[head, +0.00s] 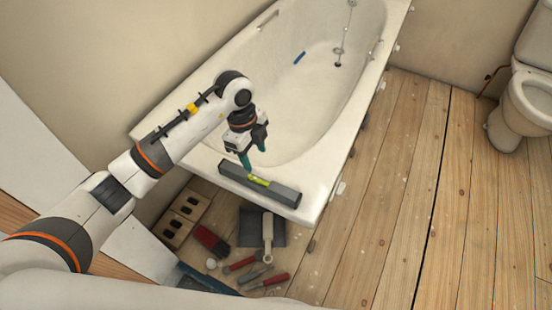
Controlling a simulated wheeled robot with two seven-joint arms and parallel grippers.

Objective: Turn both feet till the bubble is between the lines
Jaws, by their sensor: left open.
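A dark grey spirit level (284,194) lies along the near rim of the white bathtub (318,190). Its yellow-green vial (258,180) faces up, but the bubble and lines are too small to make out. My left gripper (253,157) is open and empty, with its teal fingertips pointing down just above or behind the level near the vial. I cannot tell whether a fingertip touches the level. My right gripper is not in view.
A blue item (299,57) lies inside the tub. A toilet (520,105) stands at right.

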